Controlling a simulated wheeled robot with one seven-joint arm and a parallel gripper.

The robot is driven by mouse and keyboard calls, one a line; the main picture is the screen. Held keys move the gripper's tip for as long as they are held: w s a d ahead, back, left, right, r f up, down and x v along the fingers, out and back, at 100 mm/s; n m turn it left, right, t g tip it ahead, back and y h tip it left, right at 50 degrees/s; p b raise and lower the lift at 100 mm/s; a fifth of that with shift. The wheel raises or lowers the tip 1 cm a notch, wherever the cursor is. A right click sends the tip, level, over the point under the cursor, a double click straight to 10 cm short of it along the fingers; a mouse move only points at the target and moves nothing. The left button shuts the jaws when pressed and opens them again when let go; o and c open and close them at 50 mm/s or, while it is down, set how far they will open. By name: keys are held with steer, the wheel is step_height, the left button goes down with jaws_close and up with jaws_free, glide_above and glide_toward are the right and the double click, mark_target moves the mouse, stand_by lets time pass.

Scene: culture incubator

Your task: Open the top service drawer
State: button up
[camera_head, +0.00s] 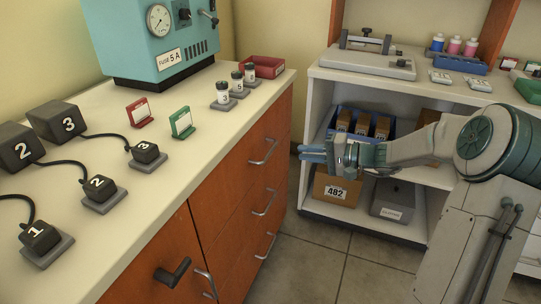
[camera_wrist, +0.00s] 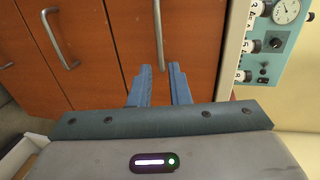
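The top service drawer (camera_head: 255,140) is the uppermost orange-brown front under the counter, and it looks shut. Its silver bar handle (camera_head: 264,151) also shows in the wrist view (camera_wrist: 158,35). My gripper (camera_head: 308,152) is to the right of that handle in the head view, with a gap between them. In the wrist view my gripper (camera_wrist: 160,67) is open and empty, its two blue fingers apart. The near end of the handle lines up with the space between the fingertips. I see no contact.
Two lower drawers have handles (camera_head: 265,202) (camera_head: 266,245). A dark handle (camera_head: 172,270) sits on the front at left. The counter (camera_head: 110,205) holds several small items and a teal device (camera_head: 150,45). A white shelf unit (camera_head: 310,120) stands behind my gripper. The floor between is clear.

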mark_target(270, 151)
steer(key=b+x, duration=0.2)
steer(key=x, duration=0.9)
steer(key=shift+a, duration=0.35)
steer(key=shift+c, duration=0.3)
jaws_close()
